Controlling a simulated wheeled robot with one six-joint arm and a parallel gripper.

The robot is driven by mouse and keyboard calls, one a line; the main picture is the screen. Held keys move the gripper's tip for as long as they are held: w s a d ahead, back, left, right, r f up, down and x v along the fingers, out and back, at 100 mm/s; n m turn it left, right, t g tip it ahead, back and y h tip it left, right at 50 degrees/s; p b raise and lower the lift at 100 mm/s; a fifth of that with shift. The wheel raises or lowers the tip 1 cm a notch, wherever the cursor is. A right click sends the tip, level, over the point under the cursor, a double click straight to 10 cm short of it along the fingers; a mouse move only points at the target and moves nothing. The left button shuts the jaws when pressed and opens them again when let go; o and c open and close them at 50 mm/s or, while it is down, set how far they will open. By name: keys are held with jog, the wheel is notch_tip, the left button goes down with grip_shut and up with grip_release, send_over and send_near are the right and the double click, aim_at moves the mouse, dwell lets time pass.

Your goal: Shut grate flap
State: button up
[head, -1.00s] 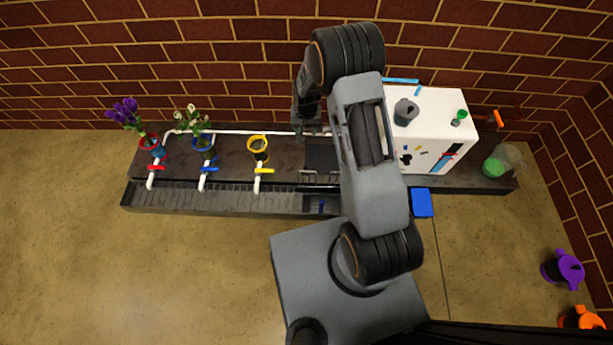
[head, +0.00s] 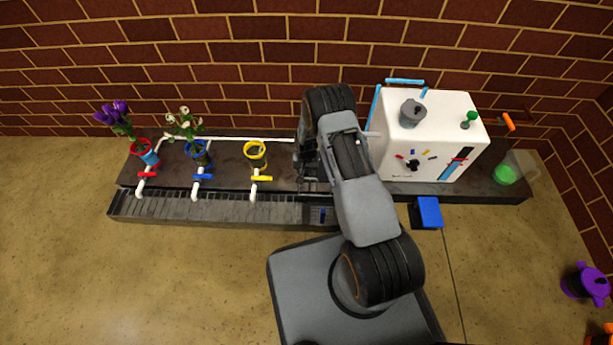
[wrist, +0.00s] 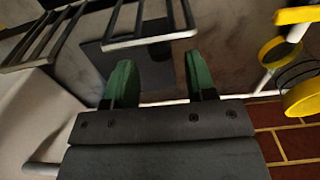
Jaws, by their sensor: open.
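A grate flap of metal bars (wrist: 150,38) shows at the top middle of the wrist view, over a dark, recessed area. Its pale edge bar lies just beyond my green fingertips, apparently standing off the surface. A second barred piece (wrist: 40,40) is at the upper left of that view. My gripper (wrist: 162,78) is open, with nothing between its fingers. I cannot tell whether a fingertip touches the bars. In the head view my arm mostly hides the gripper and flap, which are on the dark counter (head: 230,178) between the yellow pot and the white box.
The yellow pot (head: 255,153) stands left of my gripper; it also shows in the wrist view (wrist: 305,97). Blue (head: 197,153) and red (head: 144,150) flower pots stand farther left. The white box (head: 440,130) is close on the right. A slatted trough (head: 220,210) runs along the front.

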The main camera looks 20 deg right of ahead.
jog(key=shift+f+b, duration=0.45)
jog(key=shift+f, duration=1.05)
grip_shut()
